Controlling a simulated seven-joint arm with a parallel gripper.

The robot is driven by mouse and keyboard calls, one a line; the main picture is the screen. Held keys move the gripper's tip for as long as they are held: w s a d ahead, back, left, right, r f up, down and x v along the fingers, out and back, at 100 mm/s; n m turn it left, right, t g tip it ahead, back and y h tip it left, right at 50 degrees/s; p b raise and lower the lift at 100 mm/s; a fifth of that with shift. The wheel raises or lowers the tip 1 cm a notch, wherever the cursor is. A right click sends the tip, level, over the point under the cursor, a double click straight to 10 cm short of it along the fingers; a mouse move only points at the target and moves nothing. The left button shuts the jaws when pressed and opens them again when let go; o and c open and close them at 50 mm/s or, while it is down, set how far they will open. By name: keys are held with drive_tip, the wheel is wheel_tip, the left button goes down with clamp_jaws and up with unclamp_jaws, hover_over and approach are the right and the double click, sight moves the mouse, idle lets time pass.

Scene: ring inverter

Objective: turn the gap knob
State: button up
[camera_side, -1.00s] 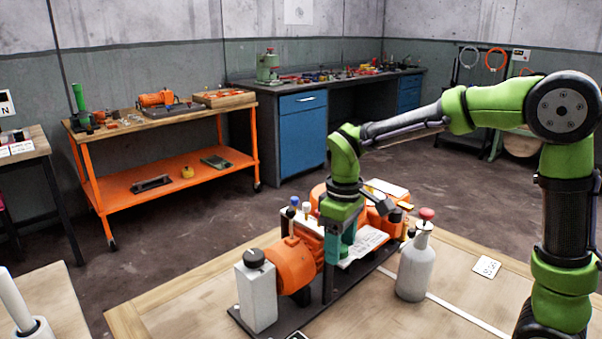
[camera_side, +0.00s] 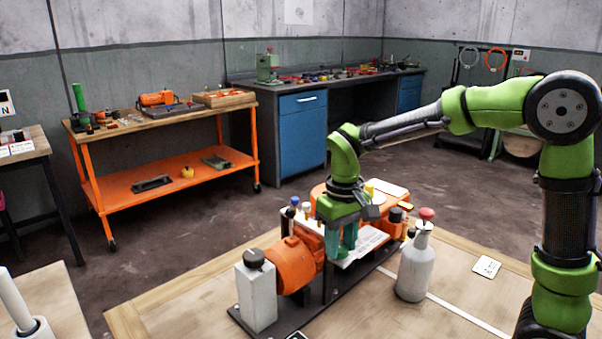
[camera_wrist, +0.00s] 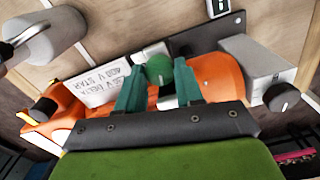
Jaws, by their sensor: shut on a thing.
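My gripper (camera_wrist: 159,76) points down over the orange machine, with its two teal fingers on either side of a round green knob (camera_wrist: 158,69). The fingers are shut on this knob, which I take to be the gap knob; no label on it is readable. In the side view my gripper (camera_side: 341,252) is low over the middle of the machine, and its fingers and wrist hide the knob there. The orange machine (camera_side: 293,265) stands on a dark base plate.
A grey box with a black knob (camera_side: 254,258) stands at the machine's left end. A grey bottle with a red top (camera_side: 415,265) stands close on the right. Small posts with blue and white caps (camera_side: 294,201) rise behind the machine. The wooden table (camera_side: 400,323) is clear in front.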

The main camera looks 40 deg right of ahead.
drive_tip(key=o, duration=1)
drive_tip(key=shift+o, duration=0.2)
wheel_tip(320, 180, up, 17)
drive_tip(key=shift+w, duration=0.1)
drive_tip(key=m+t+y, duration=0.2)
drive_tip(key=t, duration=0.5)
approach(342, 248)
drive_tip(key=s+a, duration=0.3)
drive_tip(key=s, duration=0.3)
drive_tip(key=shift+s+r, duration=0.35)
drive_tip(key=shift+r, duration=0.1)
